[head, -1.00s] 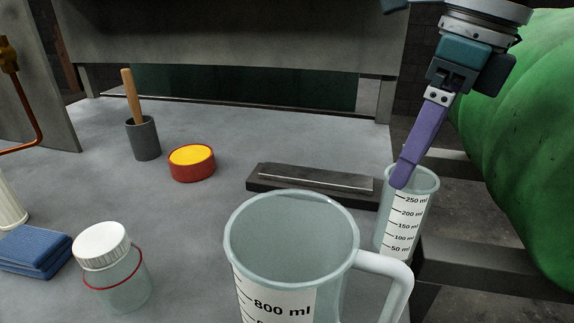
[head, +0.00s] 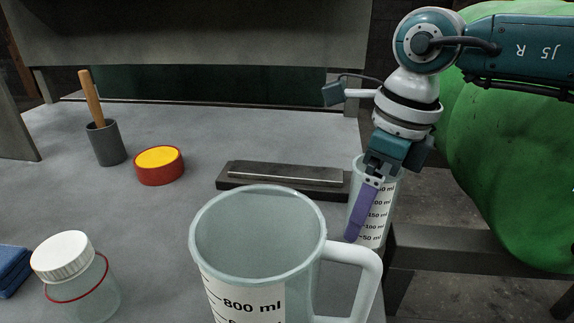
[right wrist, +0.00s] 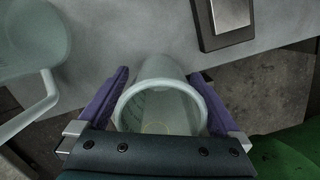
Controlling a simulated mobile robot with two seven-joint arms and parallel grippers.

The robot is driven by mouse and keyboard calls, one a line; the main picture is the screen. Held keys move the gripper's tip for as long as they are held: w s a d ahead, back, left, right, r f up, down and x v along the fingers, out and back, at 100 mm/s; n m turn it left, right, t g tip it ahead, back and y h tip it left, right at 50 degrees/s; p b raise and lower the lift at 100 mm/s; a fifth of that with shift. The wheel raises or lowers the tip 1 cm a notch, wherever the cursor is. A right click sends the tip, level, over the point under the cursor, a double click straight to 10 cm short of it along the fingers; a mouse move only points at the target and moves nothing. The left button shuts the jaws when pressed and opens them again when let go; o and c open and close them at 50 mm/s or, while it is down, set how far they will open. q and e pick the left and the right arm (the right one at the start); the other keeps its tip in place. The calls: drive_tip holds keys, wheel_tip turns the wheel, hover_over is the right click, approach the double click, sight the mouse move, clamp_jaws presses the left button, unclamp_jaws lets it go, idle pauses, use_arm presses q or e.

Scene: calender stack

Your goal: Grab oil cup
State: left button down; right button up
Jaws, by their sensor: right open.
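The oil cup is not clearly named by its look; a small clear cup with a 50 to 250 ml scale (head: 381,215) stands upright at the table's right edge. In the right wrist view this small cup (right wrist: 160,84) sits between the two purple fingers. My right gripper (head: 357,226) points down at the cup and one finger shows in front of it in the head view. The right gripper (right wrist: 160,92) is open, one finger on each side of the cup. Whether the fingers touch it is unclear. My left gripper is not in view.
A large 800 ml jug (head: 256,240) stands close on the left, handle towards the small cup. A dark bar (head: 282,177) lies behind. A white-lidded jar (head: 75,270), red-yellow tin (head: 159,166) and grey pot (head: 105,143) stand left. A green roll (head: 500,165) is at right.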

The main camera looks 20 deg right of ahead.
drive_tip(key=shift+c, duration=0.2)
drive_tip(key=c, duration=1.3)
drive_tip(key=shift+r, duration=0.2)
